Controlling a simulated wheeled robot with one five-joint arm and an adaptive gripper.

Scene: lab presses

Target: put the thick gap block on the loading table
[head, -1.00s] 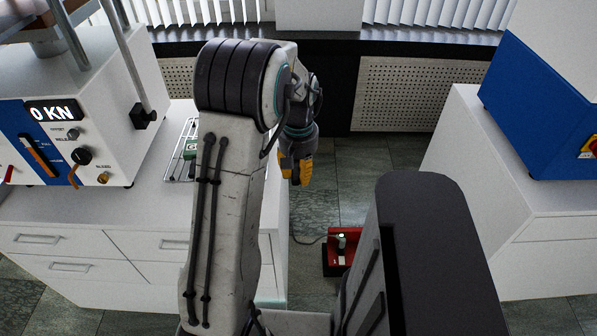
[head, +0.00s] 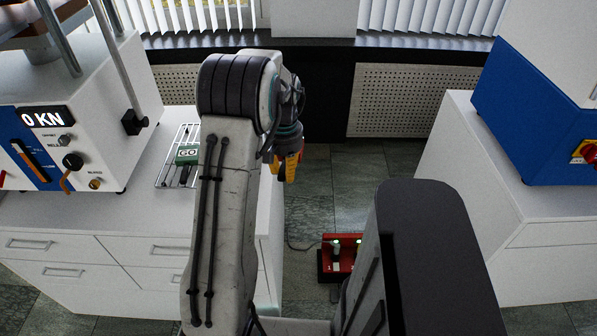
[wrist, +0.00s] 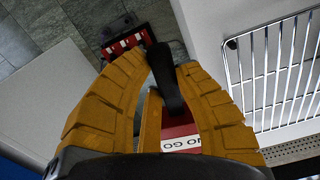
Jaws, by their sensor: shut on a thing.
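My gripper (head: 287,170) hangs with its yellow fingers pointing down, just right of the left white bench (head: 130,212). In the wrist view my gripper (wrist: 166,60) is shut on the black handle of a red block (wrist: 180,131) with a white label reading "NO GO". The fingers hide part of this block, and it cannot be made out in the head view. A green block (head: 187,153) marked "GO" sits on a wire rack (head: 163,180) on the left bench, partly hidden by my arm. Which surface is the loading table is not marked.
A press (head: 105,120) reading 0 KN stands on the left bench. A blue and white machine (head: 530,120) stands on the right bench (head: 445,165). A red box (head: 329,268) lies on the floor between the benches. The wire rack (wrist: 262,85) is beside my gripper.

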